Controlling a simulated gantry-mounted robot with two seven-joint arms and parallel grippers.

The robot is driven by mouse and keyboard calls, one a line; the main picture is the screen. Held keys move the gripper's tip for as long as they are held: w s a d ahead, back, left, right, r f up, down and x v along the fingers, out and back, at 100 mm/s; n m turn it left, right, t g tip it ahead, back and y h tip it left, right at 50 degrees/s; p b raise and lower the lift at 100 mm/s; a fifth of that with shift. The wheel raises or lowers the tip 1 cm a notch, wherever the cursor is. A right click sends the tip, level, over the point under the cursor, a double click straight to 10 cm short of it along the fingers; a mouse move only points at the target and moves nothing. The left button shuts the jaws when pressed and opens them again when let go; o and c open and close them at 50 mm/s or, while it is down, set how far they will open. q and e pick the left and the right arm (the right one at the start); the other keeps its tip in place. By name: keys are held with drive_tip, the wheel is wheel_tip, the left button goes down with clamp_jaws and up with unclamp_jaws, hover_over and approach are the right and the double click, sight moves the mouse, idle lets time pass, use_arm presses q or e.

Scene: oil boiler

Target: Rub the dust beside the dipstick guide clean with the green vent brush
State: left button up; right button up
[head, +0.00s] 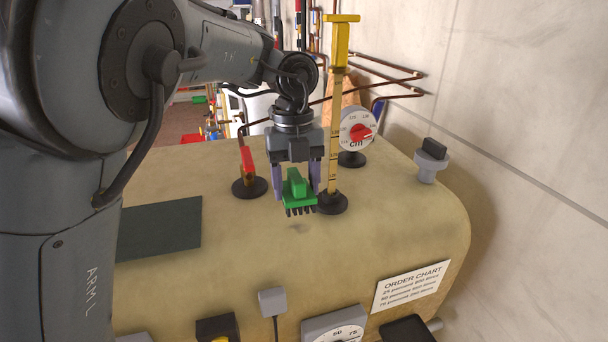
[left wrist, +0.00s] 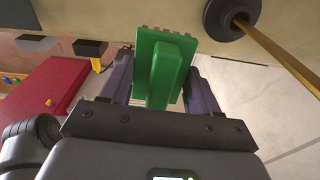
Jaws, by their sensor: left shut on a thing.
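My left gripper (head: 297,180) is shut on the green vent brush (head: 298,188), with its dark bristles pointing down above the tan tank top. The brush also shows between the fingers in the left wrist view (left wrist: 163,70). The yellow dipstick (head: 336,120) stands upright in its black round guide (head: 331,203), just right of the brush. The guide also shows at the top of the left wrist view (left wrist: 228,16). A faint dark smudge (head: 299,226), perhaps the dust, lies on the tank just below the bristles. Whether the bristles touch the tank is unclear. My right gripper is not in view.
A red-handled valve (head: 247,170) stands left of the gripper. A grey capped fitting (head: 430,160) is at the right, near the wall.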

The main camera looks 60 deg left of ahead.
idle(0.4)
use_arm(q)
drive_tip(key=shift+f, duration=0.55)
drive_tip(key=shift+f+b, duration=0.7)
drive_tip(key=shift+f, duration=1)
drive_tip(key=shift+f, duration=0.6)
drive_tip(key=shift+p, duration=0.3)
idle(0.5)
drive_tip(key=shift+f, duration=0.1)
idle(0.4)
drive_tip(key=shift+s+d, duration=0.1)
